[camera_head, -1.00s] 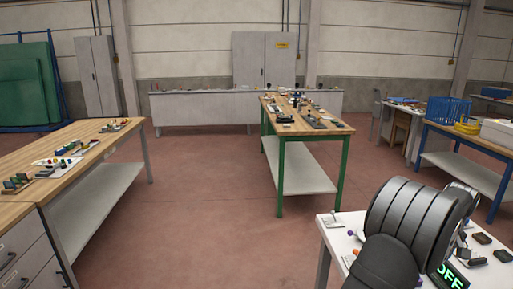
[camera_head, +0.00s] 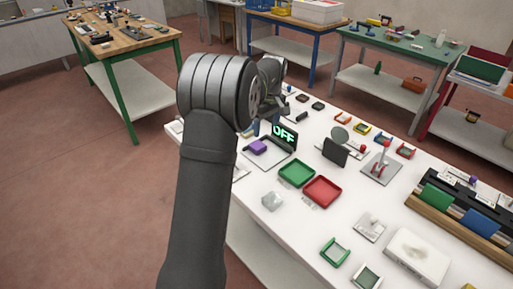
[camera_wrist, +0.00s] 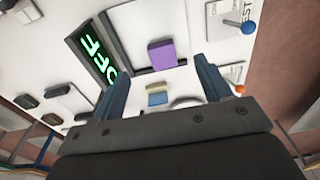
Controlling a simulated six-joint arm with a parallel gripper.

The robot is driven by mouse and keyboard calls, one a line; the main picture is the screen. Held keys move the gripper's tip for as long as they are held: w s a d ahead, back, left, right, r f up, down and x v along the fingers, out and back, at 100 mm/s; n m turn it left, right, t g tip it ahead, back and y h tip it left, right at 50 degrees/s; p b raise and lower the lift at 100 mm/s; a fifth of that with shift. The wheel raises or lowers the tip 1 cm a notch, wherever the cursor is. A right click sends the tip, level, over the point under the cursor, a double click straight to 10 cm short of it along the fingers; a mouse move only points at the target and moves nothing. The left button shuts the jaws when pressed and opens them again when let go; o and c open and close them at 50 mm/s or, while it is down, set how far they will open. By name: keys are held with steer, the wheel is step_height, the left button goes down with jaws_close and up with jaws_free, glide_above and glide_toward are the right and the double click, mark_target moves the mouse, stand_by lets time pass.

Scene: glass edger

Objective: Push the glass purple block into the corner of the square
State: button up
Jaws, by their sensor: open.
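The purple block (camera_head: 257,147) lies on a pale square plate (camera_head: 262,160) with a dark raised edge, beside the lit OFF display (camera_head: 284,133). In the wrist view the purple block (camera_wrist: 162,54) shows beyond my fingertips, near the dark rim (camera_wrist: 158,69) of the square. The OFF display (camera_wrist: 95,55) is to its left there. My gripper (camera_wrist: 162,82) is open, one blue finger on each side, with the purple block ahead and apart from both fingers. In the head view my arm hides most of the gripper.
A small blue and yellow piece (camera_wrist: 157,95) shows between the fingers in the wrist view. Green (camera_head: 297,173) and red trays (camera_head: 322,191), a clear lump (camera_head: 272,201) and a lever stand (camera_head: 381,168) share the white table. Bare table lies around the trays.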

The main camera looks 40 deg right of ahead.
steer(key=shift+r, duration=0.1)
step_height(320, 180, up, 7)
glide_above(260, 146)
steer(key=shift+w+a+f+g, duration=0.1)
steer(key=shift+f+g, duration=0.1)
steer(key=shift+g, duration=0.2)
step_height(260, 146, down, 17)
steer(key=shift+f, duration=0.2)
stand_by(0.5)
steer(key=shift+c, duration=0.4)
steer(key=c, duration=1.1)
steer(key=shift+o, duration=0.2)
